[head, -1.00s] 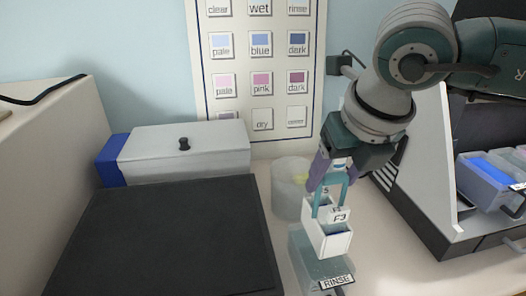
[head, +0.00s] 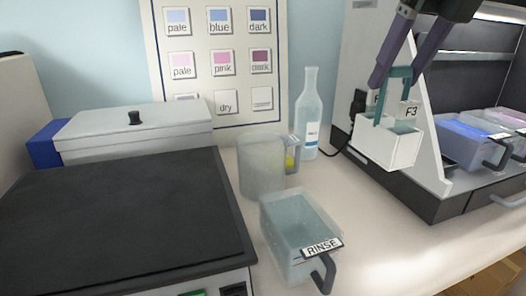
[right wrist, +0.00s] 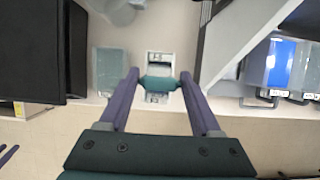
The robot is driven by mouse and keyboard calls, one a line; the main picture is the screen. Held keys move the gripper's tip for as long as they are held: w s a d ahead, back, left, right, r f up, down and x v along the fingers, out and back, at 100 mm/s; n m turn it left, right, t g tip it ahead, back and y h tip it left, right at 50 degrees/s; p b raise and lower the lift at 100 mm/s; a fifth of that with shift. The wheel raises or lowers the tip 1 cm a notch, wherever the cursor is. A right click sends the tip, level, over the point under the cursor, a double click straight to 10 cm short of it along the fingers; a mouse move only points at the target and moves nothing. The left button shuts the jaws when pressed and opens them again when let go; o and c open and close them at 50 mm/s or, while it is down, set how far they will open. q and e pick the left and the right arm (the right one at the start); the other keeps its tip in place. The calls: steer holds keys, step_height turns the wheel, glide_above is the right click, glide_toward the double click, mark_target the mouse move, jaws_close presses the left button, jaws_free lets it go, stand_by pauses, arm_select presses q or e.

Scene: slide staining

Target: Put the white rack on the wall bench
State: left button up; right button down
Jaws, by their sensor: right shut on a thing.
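The white rack (head: 387,147) has a teal handle and a label reading F3. My right gripper (head: 394,78) is shut on the handle and holds the rack in the air, in front of the white side panel of the staining unit. In the right wrist view the rack (right wrist: 160,62) hangs between the purple fingers of the right gripper (right wrist: 158,83). The wall bench (head: 225,240) is the pale surface below, with a clear stretch in front of the rack.
A clear bath labelled RINSE (head: 300,235) stands left of the rack. Behind it are a cloudy beaker (head: 260,168) and a clear bottle (head: 311,115). A black-topped box (head: 110,215) fills the left. The staining unit with colored baths (head: 470,145) is at right.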

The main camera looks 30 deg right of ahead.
mark_target(375, 138)
step_height(375, 138, down, 16)
stand_by(0.3)
steer(key=shift+f, duration=0.1)
steer(key=shift+c, duration=0.4)
jaws_free()
